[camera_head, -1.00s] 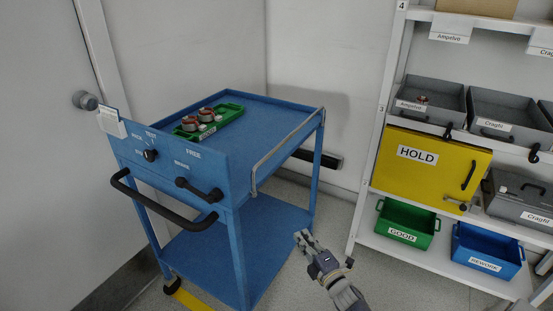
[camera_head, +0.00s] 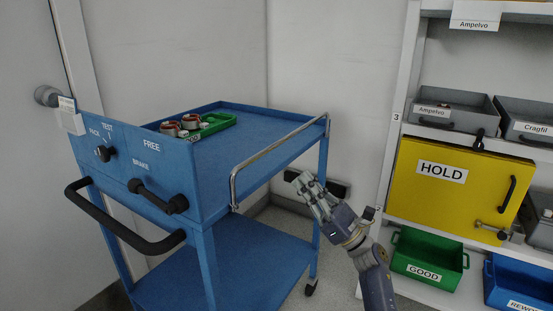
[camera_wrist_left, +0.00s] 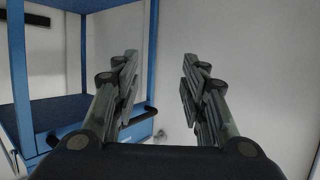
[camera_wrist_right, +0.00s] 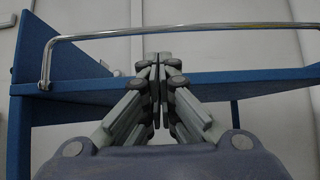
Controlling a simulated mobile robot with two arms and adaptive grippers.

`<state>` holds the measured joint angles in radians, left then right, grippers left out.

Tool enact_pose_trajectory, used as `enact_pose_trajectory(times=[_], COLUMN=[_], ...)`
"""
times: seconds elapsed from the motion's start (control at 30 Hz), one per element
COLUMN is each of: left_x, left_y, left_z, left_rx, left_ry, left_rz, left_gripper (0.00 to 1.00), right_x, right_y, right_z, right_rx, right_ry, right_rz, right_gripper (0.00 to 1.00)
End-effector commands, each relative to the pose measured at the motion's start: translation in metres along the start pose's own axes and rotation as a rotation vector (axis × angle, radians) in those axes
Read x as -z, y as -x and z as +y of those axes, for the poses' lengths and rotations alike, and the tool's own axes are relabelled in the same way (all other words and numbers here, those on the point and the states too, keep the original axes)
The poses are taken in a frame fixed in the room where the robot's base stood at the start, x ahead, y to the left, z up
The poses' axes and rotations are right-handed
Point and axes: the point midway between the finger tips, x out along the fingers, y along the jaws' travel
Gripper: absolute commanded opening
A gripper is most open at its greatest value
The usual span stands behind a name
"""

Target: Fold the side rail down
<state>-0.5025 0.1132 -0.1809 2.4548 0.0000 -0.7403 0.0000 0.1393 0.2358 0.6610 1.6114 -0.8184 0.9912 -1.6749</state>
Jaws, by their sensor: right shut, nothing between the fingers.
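The chrome side rail (camera_head: 281,143) stands raised along the right side of the blue cart (camera_head: 207,237). Its bar also crosses the top of the right wrist view (camera_wrist_right: 190,29), above the cart's deck edge. My right gripper (camera_head: 305,182) is shut and empty, to the right of the rail and apart from it. In the right wrist view its closed fingertips (camera_wrist_right: 158,60) appear in front of the deck edge, below the rail bar. My left gripper (camera_wrist_left: 156,70) is open and empty in the left wrist view, with part of the cart at left. It is outside the head view.
A green tray (camera_head: 222,122) with several copper-coloured parts lies on the deck. The cart front has a black push handle (camera_head: 120,228), a brake lever (camera_head: 158,196) and a knob (camera_head: 106,153). A shelf with a yellow HOLD box (camera_head: 440,205) and green GOOD bin (camera_head: 428,263) stands right.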

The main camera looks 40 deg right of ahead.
Motion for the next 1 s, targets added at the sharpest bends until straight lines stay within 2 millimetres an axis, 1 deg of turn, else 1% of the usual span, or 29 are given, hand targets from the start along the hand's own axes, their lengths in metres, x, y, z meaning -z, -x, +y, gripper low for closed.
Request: enact_pose_trajectory(times=[0.27,0.37,0.47,0.7,0.8,0.9,1.0], left_x=[0.000,-0.001,-0.005,-0.019,-0.023,-0.028,-0.030], left_y=[0.000,0.000,0.001,0.004,0.005,0.006,0.007], left_z=[0.000,0.000,-0.001,-0.002,-0.002,-0.002,-0.003], left_rx=[0.000,0.000,0.001,0.004,0.004,0.005,0.007], left_ry=[0.000,0.000,0.000,0.001,0.001,0.001,0.002], left_rz=[-0.002,-0.010,-0.030,-0.094,-0.115,-0.136,-0.146], left_gripper=[0.40,0.40,0.40,0.40,0.40,0.40,0.40], right_x=[-0.001,-0.001,-0.002,-0.002,-0.002,-0.001,0.000], right_y=[-0.002,-0.008,-0.022,-0.067,-0.082,-0.092,-0.098], right_z=[0.000,0.000,0.000,0.000,0.000,0.000,0.000], right_rx=[0.001,0.000,-0.001,-0.001,0.000,0.002,0.002], right_ry=[-0.003,-0.004,-0.004,-0.005,-0.004,-0.005,-0.005], right_rz=[0.000,-0.002,-0.003,-0.004,-0.003,-0.002,0.000], right_gripper=[0.00,0.00,0.00,0.00,0.00,0.00,0.00])
